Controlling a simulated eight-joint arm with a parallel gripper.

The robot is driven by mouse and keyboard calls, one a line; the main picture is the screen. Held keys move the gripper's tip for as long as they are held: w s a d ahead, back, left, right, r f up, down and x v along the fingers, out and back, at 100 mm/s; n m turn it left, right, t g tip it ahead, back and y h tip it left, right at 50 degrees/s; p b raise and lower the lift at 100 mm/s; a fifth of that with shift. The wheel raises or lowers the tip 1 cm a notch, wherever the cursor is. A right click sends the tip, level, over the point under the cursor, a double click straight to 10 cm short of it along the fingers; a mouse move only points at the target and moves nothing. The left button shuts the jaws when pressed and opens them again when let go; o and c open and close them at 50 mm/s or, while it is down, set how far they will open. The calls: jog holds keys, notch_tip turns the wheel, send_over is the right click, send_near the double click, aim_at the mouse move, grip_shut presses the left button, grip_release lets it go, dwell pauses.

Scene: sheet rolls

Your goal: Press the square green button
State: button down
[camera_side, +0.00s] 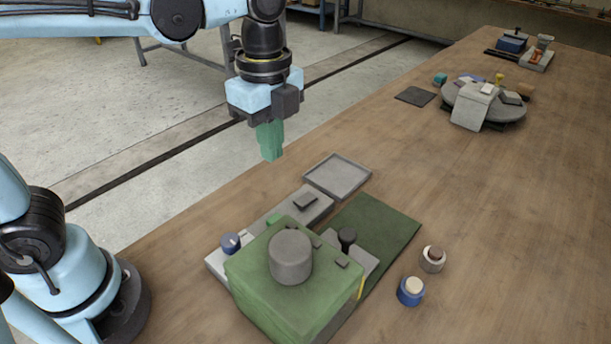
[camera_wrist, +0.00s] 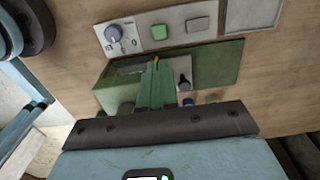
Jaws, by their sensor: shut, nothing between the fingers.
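The square green button (camera_wrist: 159,32) sits on a light grey panel (camera_wrist: 133,23), between a dial knob and a grey square button. In the side view the green button (camera_side: 273,218) is partly hidden behind a green box. My gripper (camera_side: 272,156) has green fingers pointing down, shut and empty. It hangs in the air well above the table, behind the panel in the side view, apart from the button. In the wrist view my gripper (camera_wrist: 156,62) shows its fingertips below the button in the picture.
The green box (camera_side: 262,288) with a grey cylinder (camera_side: 291,257) stands tall beside the panel. A blue knob (camera_side: 230,242) and grey button (camera_side: 306,201) flank the green button. A black-topped knob (camera_side: 347,236), grey tray (camera_side: 337,176) and two small round pieces (camera_side: 411,290) are nearby.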

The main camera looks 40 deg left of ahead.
aim_at(278, 215)
jog(key=shift+f, duration=0.1)
notch_tip(278, 215, down, 14)
jog(key=shift+r, duration=0.1)
dwell(0.7)
jog(key=shift+f, duration=1.05)
notch_tip(278, 215, up, 14)
jog(key=shift+r, duration=0.15)
dwell(0.5)
